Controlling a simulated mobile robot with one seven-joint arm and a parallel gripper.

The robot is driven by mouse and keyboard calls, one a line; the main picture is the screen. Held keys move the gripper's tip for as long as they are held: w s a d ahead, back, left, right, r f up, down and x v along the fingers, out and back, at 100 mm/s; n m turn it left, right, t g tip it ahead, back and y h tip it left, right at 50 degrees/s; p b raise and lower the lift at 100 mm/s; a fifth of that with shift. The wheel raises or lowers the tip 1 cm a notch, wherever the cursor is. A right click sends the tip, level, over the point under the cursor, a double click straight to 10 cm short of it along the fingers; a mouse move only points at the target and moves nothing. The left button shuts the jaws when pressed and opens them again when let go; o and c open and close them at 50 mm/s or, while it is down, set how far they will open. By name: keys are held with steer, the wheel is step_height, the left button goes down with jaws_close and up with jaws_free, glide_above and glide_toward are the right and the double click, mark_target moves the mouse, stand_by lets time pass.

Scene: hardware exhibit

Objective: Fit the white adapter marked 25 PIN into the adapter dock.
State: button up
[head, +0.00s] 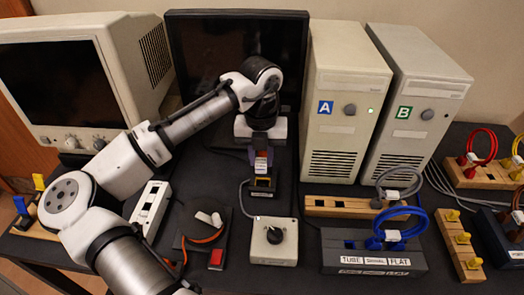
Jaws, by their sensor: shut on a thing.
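My gripper (262,153) points straight down in front of the dark monitor. It is shut on a small pale piece, which I take to be the white adapter (261,164); its marking is too small to read. Directly below is a small dark block with a yellowish front label, apparently the adapter dock (263,184). The adapter is at the top of this block; I cannot tell whether it is seated in it or just above it. The fingers and wrist hide part of the adapter.
A beige box with a black knob (274,236) stands in front of the dock. White pieces (208,218) and an orange cable lie on a dark stand at left. Two towers, A (345,85) and B (420,90), stand right, behind a labelled dark block (385,250) with blue cable.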

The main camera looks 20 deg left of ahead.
mark_target(263, 170)
steer(key=shift+w+d+f, duration=0.1)
steer(key=shift+w+d, duration=0.05)
steer(key=shift+d, duration=0.05)
steer(key=shift+f+b, duration=1.45)
steer(key=shift+b, duration=0.35)
steer(key=shift+r+p, duration=0.1)
steer(key=shift+p, duration=0.65)
steer(key=shift+f, duration=1.2)
stand_by(1.5)
stand_by(0.4)
steer(key=o, duration=1.1)
steer(key=shift+c, duration=0.2)
steer(key=shift+o, duration=0.2)
steer(key=o, duration=0.6)
